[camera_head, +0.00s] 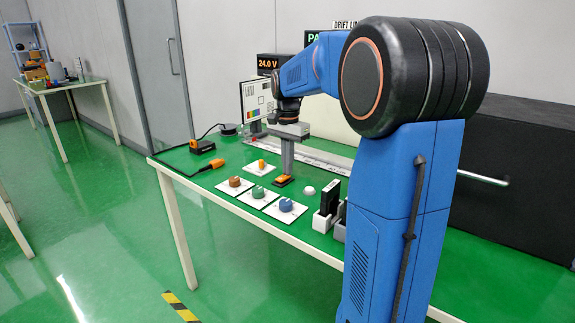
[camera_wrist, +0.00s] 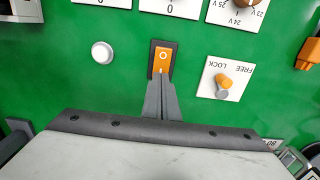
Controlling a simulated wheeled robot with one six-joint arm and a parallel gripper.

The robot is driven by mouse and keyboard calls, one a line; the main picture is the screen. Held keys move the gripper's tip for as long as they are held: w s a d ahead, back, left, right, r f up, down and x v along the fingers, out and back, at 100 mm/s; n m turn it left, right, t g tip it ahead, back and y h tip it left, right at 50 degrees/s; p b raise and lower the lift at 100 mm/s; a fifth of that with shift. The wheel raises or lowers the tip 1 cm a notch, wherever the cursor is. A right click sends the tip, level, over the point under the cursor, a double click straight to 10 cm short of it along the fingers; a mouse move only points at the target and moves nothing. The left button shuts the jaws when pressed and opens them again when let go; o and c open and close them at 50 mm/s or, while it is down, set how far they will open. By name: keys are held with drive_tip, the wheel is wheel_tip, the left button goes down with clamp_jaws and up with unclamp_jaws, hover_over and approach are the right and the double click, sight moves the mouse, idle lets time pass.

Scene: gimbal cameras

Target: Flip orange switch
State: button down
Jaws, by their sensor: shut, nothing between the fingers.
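The orange switch (camera_wrist: 162,62) is a rocker in a dark frame, set on the green table top. It shows in the wrist view just beyond my fingertips, with a white ring mark on its far half. In the head view the switch (camera_head: 283,181) lies below my gripper (camera_head: 287,172). My gripper (camera_wrist: 161,80) is shut and empty, its fingertips at the near edge of the orange rocker. I cannot tell whether they touch it. The fingers hide a little of the near end of the frame.
A FREE/LOCK plate with an orange knob (camera_wrist: 223,82) is to the right, and a white dome button (camera_wrist: 102,52) to the left. Brown (camera_head: 235,182), green (camera_head: 258,192) and blue (camera_head: 286,205) dials stand near the front edge. A black block (camera_head: 330,197) stands nearby.

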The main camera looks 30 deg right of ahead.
drive_tip(key=shift+a, duration=0.1)
idle(0.3)
drive_tip(key=shift+s+a+r, duration=0.25)
drive_tip(key=shift+a+r, duration=0.05)
drive_tip(key=shift+a, duration=0.2)
drive_tip(key=shift+r, duration=0.15)
wheel_tip(320, 180, up, 14)
drive_tip(key=d, duration=0.2)
drive_tip(key=shift+w+f, duration=0.25)
drive_tip(key=shift+w, duration=0.15)
idle(0.5)
